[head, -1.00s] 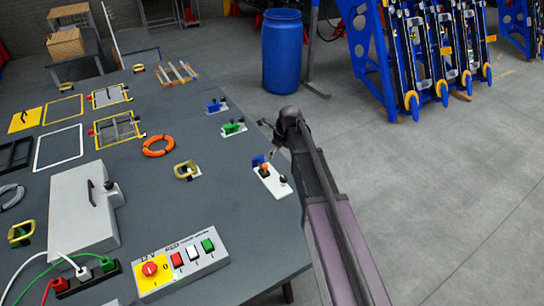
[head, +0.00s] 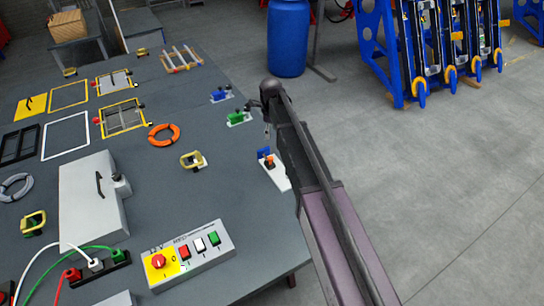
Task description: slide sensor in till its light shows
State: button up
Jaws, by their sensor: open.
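A small white plate (head: 281,179) lies at the table's right edge, carrying an orange piece (head: 269,161) and a blue block (head: 263,152). Two similar fixtures stand farther back, one with a green block (head: 236,117) and one with a blue block (head: 219,94). I cannot tell which piece is the sensor, and no lit light can be made out. My gripper (head: 266,128) is open, small and dark, above the table edge between the green fixture and the orange piece. My arm hides part of the near plate. I see nothing held in it.
A grey table (head: 150,220) holds a control box with a red button (head: 158,261), a white-grey case (head: 90,200), an orange ring (head: 164,134), frames and cables. A blue barrel (head: 288,38) and a blue rack (head: 390,50) stand beyond. The floor at right is clear.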

aim_at(271, 157)
jog(key=shift+a+f, duration=0.1)
jog(key=shift+f, duration=0.1)
notch_tip(271, 157, down, 14)
jog(key=b, duration=1.3)
jog(key=shift+r+b, duration=0.25)
jog(key=shift+b, duration=0.15)
